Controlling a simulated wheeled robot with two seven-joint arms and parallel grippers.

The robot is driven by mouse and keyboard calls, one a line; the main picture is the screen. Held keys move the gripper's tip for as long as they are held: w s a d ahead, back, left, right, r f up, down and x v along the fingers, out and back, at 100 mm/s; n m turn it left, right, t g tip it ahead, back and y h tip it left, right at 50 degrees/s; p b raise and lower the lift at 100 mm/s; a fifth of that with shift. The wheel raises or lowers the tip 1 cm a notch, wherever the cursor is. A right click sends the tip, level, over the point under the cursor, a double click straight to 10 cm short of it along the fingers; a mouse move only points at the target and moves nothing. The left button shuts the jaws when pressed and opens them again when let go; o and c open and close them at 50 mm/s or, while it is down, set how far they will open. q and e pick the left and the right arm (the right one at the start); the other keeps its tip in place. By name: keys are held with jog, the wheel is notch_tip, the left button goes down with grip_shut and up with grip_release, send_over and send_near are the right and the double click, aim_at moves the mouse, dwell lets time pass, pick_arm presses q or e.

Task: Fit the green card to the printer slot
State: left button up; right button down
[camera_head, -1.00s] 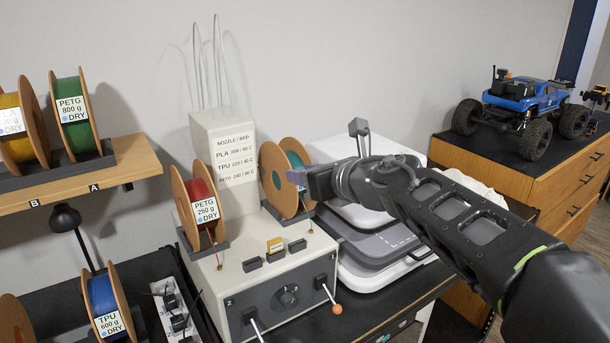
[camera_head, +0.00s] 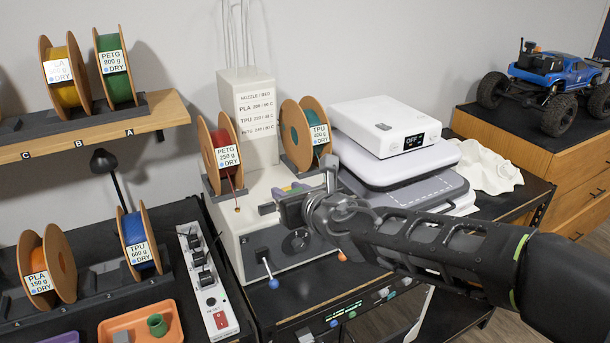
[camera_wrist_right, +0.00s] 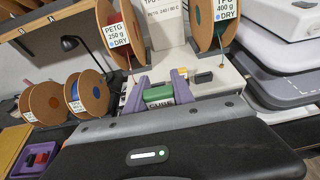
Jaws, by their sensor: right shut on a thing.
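My right gripper (camera_head: 292,189) is in front of the printer (camera_head: 258,185), over its top near the front. In the right wrist view its purple fingers (camera_wrist_right: 158,97) are shut on the green card (camera_wrist_right: 158,93), which has a pale lettered label at its near side. In the head view only a small bit of green shows between the fingers. The printer is an off-white box with a tall labelled tower. In the wrist view a dark holder with a small yellow piece (camera_wrist_right: 181,72) stands just beyond the card. The slots are largely hidden by my gripper. My left gripper is out of view.
A red spool (camera_head: 223,150) and a teal spool (camera_head: 304,132) flank the tower. Levers with a blue knob (camera_head: 273,283) and an orange knob (camera_head: 342,257) stick out from the printer's front. A white device (camera_head: 385,125) sits to the right. A power strip (camera_head: 208,285) lies left.

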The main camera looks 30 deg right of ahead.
jog(key=a+f, duration=0.5)
jog(key=a, duration=0.2)
jog(key=w+a+f, duration=0.1)
jog(key=a+f, duration=0.5)
jog(key=a, duration=0.1)
jog(key=w+a+f, duration=0.1)
jog(key=a+f, duration=0.5)
jog(key=shift+w+a+f, duration=0.25)
jog(key=shift+a, duration=0.15)
notch_tip(320, 180, down, 3)
jog(key=b, duration=0.3)
jog(key=shift+s+d+r, duration=0.1)
jog(key=shift+r, duration=0.1)
jog(key=shift+f+b, duration=0.4)
jog(key=shift+b, duration=0.3)
jog(key=shift+r, duration=0.15)
